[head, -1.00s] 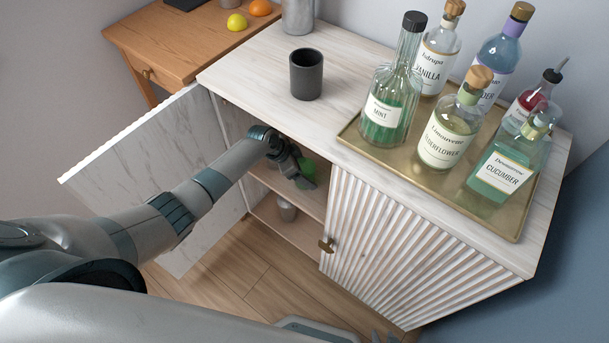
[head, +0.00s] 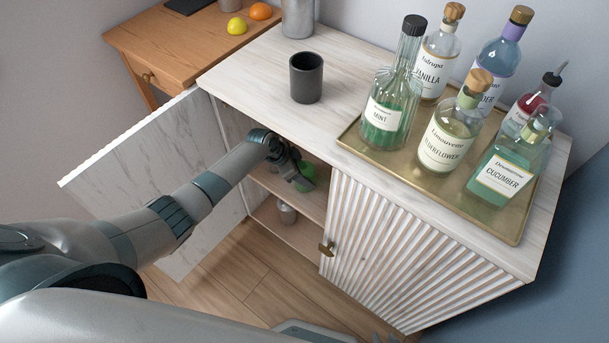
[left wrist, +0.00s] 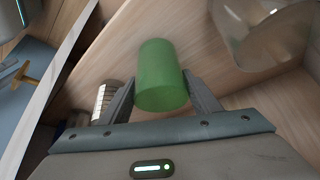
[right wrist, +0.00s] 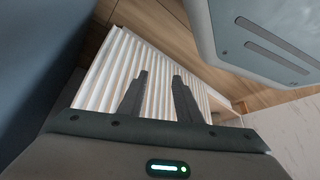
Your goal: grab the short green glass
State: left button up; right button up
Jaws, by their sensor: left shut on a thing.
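The short green glass (left wrist: 162,75) is a plain green cylinder between the fingers of my left gripper (left wrist: 160,88) in the left wrist view. Both fingers touch its sides, and the gripper is shut on it. In the head view the green glass (head: 307,174) shows inside the open cabinet, partly hidden by my left gripper (head: 297,174). I cannot tell whether it still rests on the shelf. My right gripper (right wrist: 159,77) is open and empty in the right wrist view, with the ribbed cabinet door beyond it.
The open marble-patterned door (head: 150,170) stands left of my left arm. A grey metal vessel (head: 287,213) is on the lower shelf. A clear round glass (left wrist: 262,30) is near the green glass. A dark cup (head: 306,78) and a brass tray (head: 437,190) of bottles stand on top.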

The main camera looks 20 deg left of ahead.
pick_arm(q)
jog(key=shift+r, duration=0.1)
pick_arm(e)
jog(key=shift+f, duration=0.15)
